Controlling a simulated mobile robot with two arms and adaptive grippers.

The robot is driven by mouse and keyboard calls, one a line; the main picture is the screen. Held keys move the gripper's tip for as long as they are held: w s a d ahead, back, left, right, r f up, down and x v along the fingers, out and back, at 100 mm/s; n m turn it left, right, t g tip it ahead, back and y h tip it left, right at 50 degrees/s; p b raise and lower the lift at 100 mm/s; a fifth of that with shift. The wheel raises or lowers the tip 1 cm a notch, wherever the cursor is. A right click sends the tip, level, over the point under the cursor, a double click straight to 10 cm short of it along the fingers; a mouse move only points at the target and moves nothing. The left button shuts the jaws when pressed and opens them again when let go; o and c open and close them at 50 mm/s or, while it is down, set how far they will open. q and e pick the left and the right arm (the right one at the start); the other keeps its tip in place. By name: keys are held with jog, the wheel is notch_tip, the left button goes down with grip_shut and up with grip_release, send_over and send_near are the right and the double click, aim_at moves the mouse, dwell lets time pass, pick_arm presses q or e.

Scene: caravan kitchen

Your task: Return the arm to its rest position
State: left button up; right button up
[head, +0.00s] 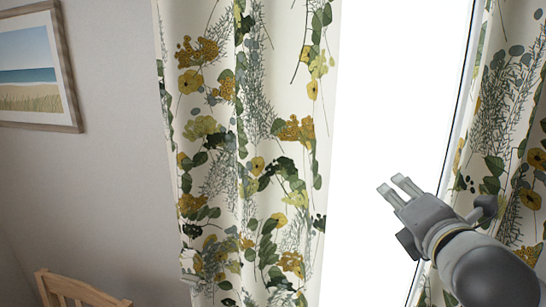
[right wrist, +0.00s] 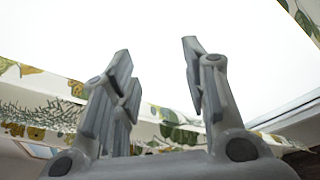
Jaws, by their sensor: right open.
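My right gripper (head: 397,191) is raised at the right of the head view, in front of the bright window. Its arm comes in from the lower right. In the right wrist view its two fingers (right wrist: 158,80) stand apart with nothing between them, so it is open and empty. My left gripper is in neither view.
A floral curtain (head: 245,150) hangs left of the bright window (head: 385,110), and another curtain (head: 500,130) hangs at the right, behind my right arm. A framed beach picture (head: 35,75) is on the left wall. A wooden chair back (head: 75,290) shows at lower left.

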jog(key=s+a+f+m+g, duration=0.15)
jog(key=f+m, duration=0.25)
jog(key=f, duration=0.5)
jog(key=s+a+f+m+g+y, duration=0.1)
jog(key=s+f+m+g, duration=0.25)
jog(key=f, duration=0.45)
jog(key=s+a+f+m+g, duration=0.15)
jog(key=f+m, duration=0.25)
jog(key=f, duration=0.5)
jog(key=s+d+f+m+g, duration=0.2)
jog(key=s+f+m+g, duration=0.5)
jog(key=s+f+m, duration=0.85)
jog(key=s+f+n+b, duration=0.1)
jog(key=s+f+n, duration=0.15)
jog(key=f, duration=1.25)
jog(key=s+f+n+b, duration=0.1)
jog(key=s+f, duration=0.3)
jog(key=f, duration=1.2)
jog(key=s+d+f+g, duration=0.2)
jog(key=s+d+f, duration=0.1)
jog(key=s+f, duration=1.3)
jog(key=shift+s+f+b, duration=0.3)
jog(key=shift+f+b, duration=0.1)
jog(key=shift+f, duration=0.05)
